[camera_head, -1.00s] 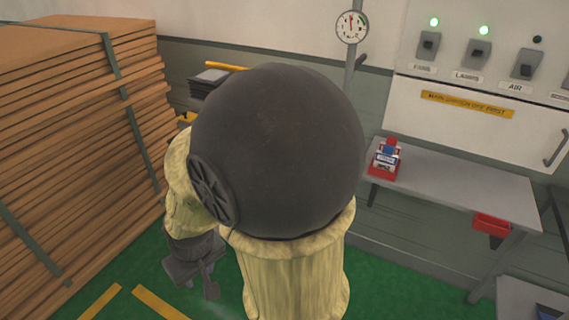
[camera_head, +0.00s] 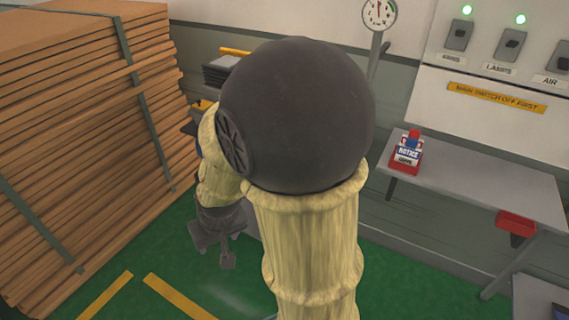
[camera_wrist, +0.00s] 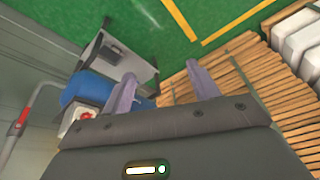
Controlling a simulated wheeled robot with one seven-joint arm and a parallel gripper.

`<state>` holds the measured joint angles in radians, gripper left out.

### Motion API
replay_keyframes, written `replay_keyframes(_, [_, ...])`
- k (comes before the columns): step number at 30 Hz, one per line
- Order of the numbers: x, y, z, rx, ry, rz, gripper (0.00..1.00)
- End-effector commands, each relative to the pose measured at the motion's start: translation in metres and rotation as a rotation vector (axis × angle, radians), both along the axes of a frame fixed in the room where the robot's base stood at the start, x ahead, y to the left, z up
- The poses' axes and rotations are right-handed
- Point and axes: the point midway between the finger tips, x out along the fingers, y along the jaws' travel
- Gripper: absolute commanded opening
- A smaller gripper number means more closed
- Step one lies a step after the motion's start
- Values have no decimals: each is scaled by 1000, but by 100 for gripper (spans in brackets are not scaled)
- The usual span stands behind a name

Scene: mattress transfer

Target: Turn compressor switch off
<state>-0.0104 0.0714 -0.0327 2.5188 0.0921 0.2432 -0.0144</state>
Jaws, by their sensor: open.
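In the wrist view, a blue rounded body (camera_wrist: 88,90) that looks like a tank lies left of my gripper. A pale box with a red part (camera_wrist: 77,122) sits at its lower end, partly hidden by my wrist; I cannot read any label or tell its switch state. My gripper (camera_wrist: 163,80) is open and empty, its two fingers apart. In the head view my gripper (camera_head: 215,245) hangs low behind my arm, pointing down. My arm hides much of the middle there.
A stack of wooden boards (camera_head: 80,130) stands at the left. A wall panel (camera_head: 495,75) has switches labelled lamps and air, with two green lights. A gauge (camera_head: 379,14) is behind. Green floor (camera_head: 190,275) is open in front.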

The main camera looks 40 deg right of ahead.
Motion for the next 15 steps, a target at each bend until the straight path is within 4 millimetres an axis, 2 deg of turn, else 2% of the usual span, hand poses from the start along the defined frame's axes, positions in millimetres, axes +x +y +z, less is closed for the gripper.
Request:
replay_keyframes(1, [18,-2,-14,12,-30,-42,60])
replay_keyframes(4, [61,-11,-34,28,-127,-157,60])
replay_keyframes(8, [116,-38,-63,6,-266,-333,60])
replay_keyframes(12, [163,-79,-93,-75,-422,-515,60])
replay_keyframes(15, [186,-112,-112,-168,-534,-633,60])
